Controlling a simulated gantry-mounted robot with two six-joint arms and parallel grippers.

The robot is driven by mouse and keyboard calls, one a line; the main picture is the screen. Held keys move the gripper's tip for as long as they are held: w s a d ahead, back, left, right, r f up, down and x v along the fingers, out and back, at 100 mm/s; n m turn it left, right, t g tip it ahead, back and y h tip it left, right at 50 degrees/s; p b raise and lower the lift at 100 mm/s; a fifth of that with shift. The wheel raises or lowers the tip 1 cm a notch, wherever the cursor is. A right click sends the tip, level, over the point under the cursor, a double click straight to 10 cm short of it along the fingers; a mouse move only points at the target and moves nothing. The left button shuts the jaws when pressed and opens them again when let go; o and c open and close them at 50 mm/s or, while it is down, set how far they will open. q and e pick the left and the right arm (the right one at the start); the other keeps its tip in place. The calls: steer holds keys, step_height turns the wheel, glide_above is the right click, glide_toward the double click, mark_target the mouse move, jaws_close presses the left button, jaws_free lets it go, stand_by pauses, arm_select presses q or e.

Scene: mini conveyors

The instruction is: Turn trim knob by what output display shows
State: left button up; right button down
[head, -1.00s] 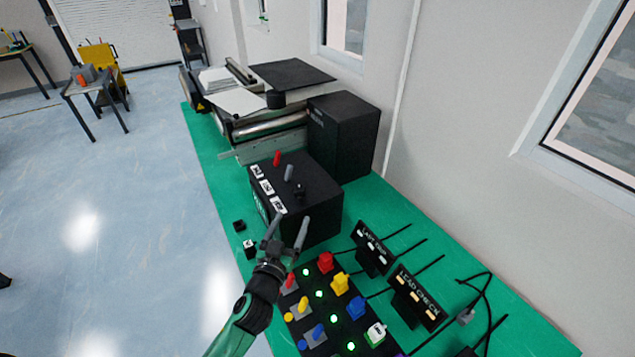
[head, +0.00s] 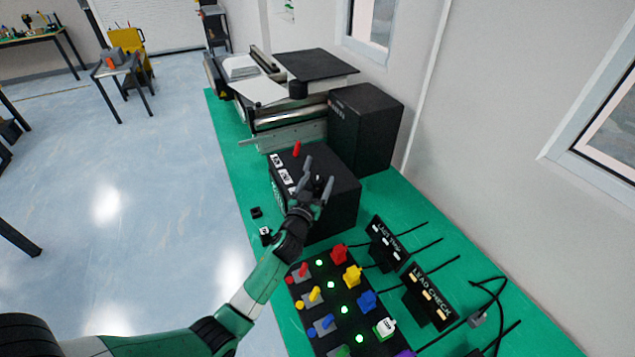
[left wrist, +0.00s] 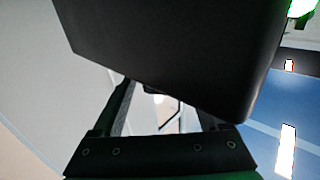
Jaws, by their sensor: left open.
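A black box (head: 342,205) stands on the green table, with a red lever (head: 297,148) and white labels (head: 282,175) on its top. My left gripper (head: 316,182) is open over the top of this box. Its fingers cover the area where a small dark knob and a grey lever stood, so I cannot tell whether it touches either. In the left wrist view, a dark box surface (left wrist: 180,50) fills the upper middle, above the fingers. A bright green patch (left wrist: 303,8) shows at its upper right corner, unreadable. My right gripper is not in view.
A black panel (head: 325,295) with coloured levers, blocks and green lights lies in front. Two small black displays, LAST TRIM (head: 387,243) and LEAD CHECK (head: 428,297), stand to its right with cables. A conveyor machine (head: 290,120) and tall black housing (head: 367,130) stand behind.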

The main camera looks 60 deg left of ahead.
arm_select(q)
jaws_close()
stand_by(0.4)
